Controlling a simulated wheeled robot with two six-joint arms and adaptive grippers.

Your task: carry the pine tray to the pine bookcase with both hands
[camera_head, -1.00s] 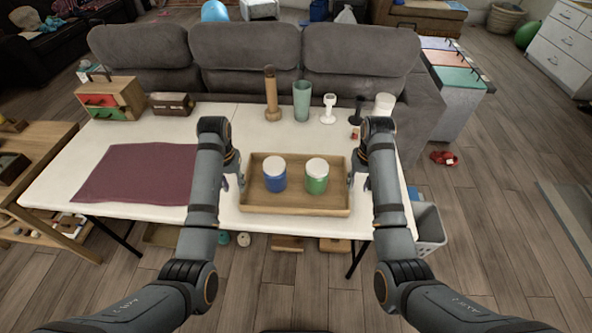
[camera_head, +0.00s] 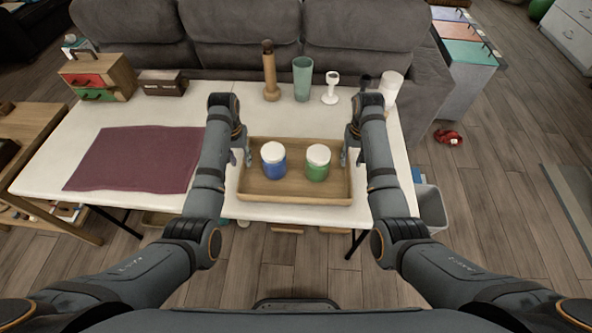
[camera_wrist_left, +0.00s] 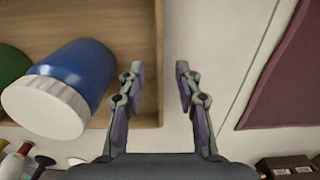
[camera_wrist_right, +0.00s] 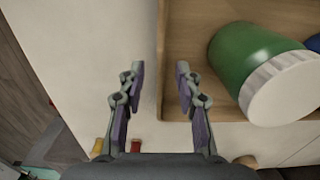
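The pine tray (camera_head: 295,197) lies on the white table, with a blue jar (camera_head: 274,162) and a green jar (camera_head: 317,164), both white-lidded, standing in it. My left gripper (camera_head: 241,157) is at the tray's left end. In the left wrist view its fingers (camera_wrist_left: 160,70) are open, one on each side of the end wall, with gaps. My right gripper (camera_head: 350,155) is at the right end. In the right wrist view its fingers (camera_wrist_right: 160,70) are also open on either side of the wall.
The white table (camera_head: 75,135) bears a maroon cloth (camera_head: 135,160), a small drawer box (camera_head: 97,78), a wooden box (camera_head: 162,83), a wooden mill (camera_head: 270,72) and a green tumbler (camera_head: 302,78). A wooden shelf unit (camera_head: 40,125) stands left. The sofa (camera_head: 250,35) is behind.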

